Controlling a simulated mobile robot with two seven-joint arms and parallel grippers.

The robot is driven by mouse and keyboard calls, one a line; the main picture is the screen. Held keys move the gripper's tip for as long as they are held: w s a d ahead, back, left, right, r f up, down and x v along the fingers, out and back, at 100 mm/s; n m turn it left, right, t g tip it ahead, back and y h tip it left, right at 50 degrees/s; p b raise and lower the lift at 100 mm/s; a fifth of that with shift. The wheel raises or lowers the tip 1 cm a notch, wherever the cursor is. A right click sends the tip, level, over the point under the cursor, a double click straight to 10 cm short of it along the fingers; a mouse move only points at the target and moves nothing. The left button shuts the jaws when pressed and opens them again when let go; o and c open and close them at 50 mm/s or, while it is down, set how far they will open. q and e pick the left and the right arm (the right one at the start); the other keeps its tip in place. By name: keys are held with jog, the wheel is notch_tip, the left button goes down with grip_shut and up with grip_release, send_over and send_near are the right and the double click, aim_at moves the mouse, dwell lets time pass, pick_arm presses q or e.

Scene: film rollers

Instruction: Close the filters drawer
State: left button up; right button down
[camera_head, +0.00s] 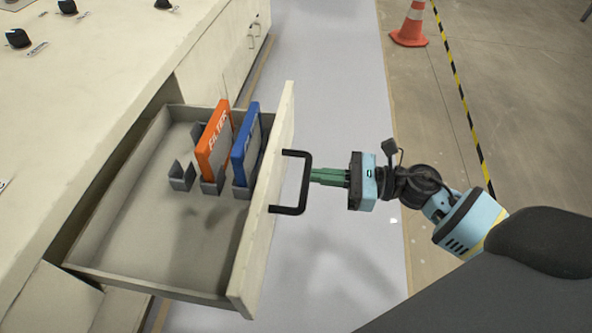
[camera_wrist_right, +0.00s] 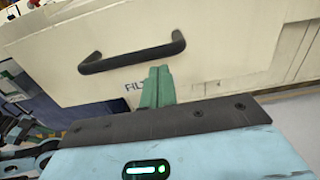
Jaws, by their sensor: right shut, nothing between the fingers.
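The filters drawer (camera_head: 262,215) stands pulled out from the cream cabinet in the head view. An orange filter (camera_head: 214,142) and a blue filter (camera_head: 245,146) stand upright in grey holders inside it. A black handle (camera_head: 303,182) sticks out from its front; the handle (camera_wrist_right: 132,57) also shows in the right wrist view, with part of a label below it. My right gripper (camera_head: 314,175) has its green fingers together at the handle, pointing at the drawer front. The fingers (camera_wrist_right: 157,72) show below the handle in the wrist view. I cannot tell whether they touch it. My left gripper is not in view.
The cabinet top (camera_head: 75,95) carries several black knobs at the far left. Another closed front with handles (camera_head: 254,32) is farther back. An empty holder (camera_head: 181,176) sits in the drawer. Grey floor lies right of the drawer.

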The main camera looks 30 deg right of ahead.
aim_at(280, 171)
jog(key=x, duration=0.4)
jog(key=shift+w+a, duration=0.3)
jog(key=shift+a, duration=0.05)
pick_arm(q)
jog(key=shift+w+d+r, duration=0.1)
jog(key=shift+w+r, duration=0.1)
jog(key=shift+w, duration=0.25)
pick_arm(e)
jog(key=shift+a, duration=0.1)
jog(key=shift+w+a, duration=0.1)
